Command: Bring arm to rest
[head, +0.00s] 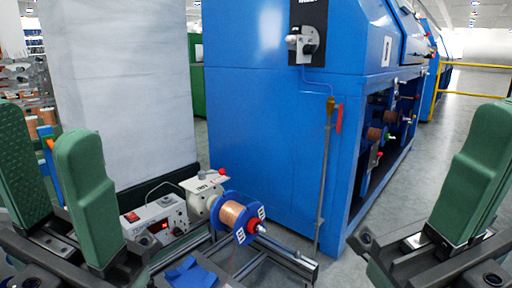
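My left gripper (46,122) is upright at the left edge, with two green padded fingers set well apart and nothing between them. My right gripper (474,172) is at the right edge. One green finger shows clearly and leans right; the rest is cut off by the frame, so its opening cannot be judged. Between the grippers and beyond them is a small winding device with a copper wire spool (236,218) on blue flanges. Neither gripper visibly touches these.
A large blue machine (262,130) fills the middle, with copper spools on its right side. A pale panel (120,90) stands behind the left gripper. A blue cloth-like piece (190,272) lies below the spool. Grey floor (430,150) is open at the right, near yellow rails (475,66).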

